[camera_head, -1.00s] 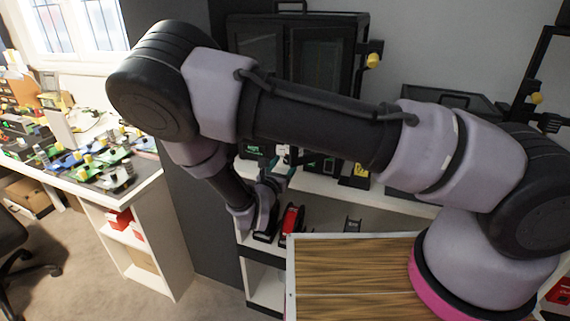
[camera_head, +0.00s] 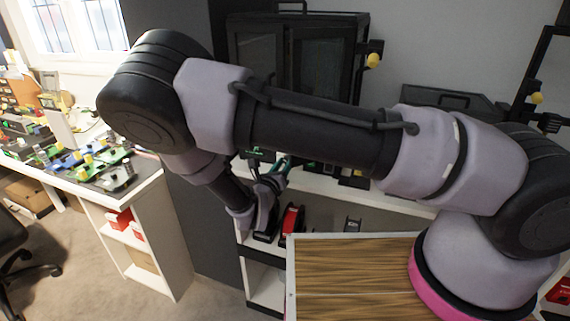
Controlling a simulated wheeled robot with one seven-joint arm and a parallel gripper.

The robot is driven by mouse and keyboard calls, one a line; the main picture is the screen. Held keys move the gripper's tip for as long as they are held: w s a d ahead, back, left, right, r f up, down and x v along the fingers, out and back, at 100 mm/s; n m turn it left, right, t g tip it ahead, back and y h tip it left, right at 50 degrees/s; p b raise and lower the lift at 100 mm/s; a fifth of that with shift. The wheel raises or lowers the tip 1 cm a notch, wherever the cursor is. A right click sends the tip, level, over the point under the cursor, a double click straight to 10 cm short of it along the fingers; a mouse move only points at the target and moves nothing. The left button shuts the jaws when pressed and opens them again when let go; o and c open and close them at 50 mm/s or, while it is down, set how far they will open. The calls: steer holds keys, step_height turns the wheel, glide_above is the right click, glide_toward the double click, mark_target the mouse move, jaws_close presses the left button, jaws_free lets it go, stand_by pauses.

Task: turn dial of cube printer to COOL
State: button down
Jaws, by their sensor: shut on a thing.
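The cube printer is most likely the tall black boxy cabinet (camera_head: 330,60) with dark front windows, standing on the white shelf behind my arm. My arm crosses in front of its lower part. The dial and its marks cannot be made out. My gripper (camera_head: 276,170) is small in the view, below my forearm and at the lower front of the printer.
A wood-topped surface (camera_head: 355,275) is in front. A white workbench (camera_head: 150,185) with many small parts stands at the left. A black case (camera_head: 440,100) is right of the printer.

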steer(key=n, duration=0.4)
steer(key=shift+n, duration=0.3)
stand_by(0.3)
steer(key=c, duration=0.5)
jaws_free()
steer(key=shift+c, duration=0.2)
steer(key=shift+s+a, duration=0.1)
steer(key=v, duration=1)
steer(key=shift+s, duration=0.3)
steer(key=shift+a, duration=0.1)
